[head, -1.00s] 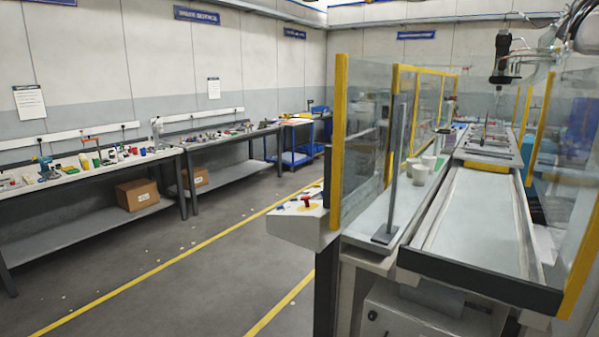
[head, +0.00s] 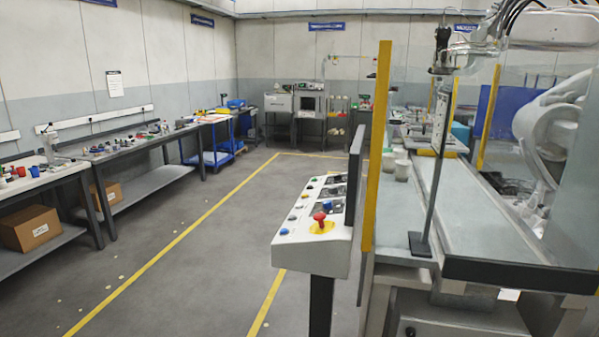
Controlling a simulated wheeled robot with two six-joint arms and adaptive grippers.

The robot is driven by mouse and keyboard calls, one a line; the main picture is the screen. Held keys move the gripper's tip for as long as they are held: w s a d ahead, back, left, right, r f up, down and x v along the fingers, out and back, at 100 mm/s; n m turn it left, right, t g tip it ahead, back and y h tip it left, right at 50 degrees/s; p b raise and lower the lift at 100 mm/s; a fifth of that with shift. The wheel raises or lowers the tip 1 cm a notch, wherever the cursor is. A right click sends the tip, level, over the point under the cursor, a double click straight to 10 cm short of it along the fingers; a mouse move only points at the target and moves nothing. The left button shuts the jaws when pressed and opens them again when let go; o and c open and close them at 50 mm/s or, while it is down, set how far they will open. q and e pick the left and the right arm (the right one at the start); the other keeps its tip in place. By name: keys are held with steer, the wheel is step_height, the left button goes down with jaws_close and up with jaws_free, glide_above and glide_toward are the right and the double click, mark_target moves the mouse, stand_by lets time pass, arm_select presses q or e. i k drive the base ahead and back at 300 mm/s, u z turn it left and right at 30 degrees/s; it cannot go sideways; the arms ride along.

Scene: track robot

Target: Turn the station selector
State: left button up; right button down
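A slanted white control console (head: 297,250) stands on a dark post in front of the fenced cell, right of centre in the head view. On its near end is a red knob or lever on a yellow plate (head: 321,226). Blue, white, green and dark controls run along its top behind it. Which of these is the station selector I cannot tell; the small controls are blurred. A dark upright panel (head: 354,177) rises at the console's right side. Neither of my grippers is in view.
A yellow post (head: 377,150) and clear guard panels edge the cell, with a conveyor (head: 490,210) inside. A white robot arm (head: 553,125) stands at the right. Workbenches (head: 130,150) line the left wall. The grey floor with yellow lines (head: 185,259) is open left of the console.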

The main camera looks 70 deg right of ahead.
mark_target(337, 176)
steer(key=i, duration=0.65)
steer(key=z, duration=1.65)
steer(key=i, duration=3.1)
steer(key=z, duration=2.6)
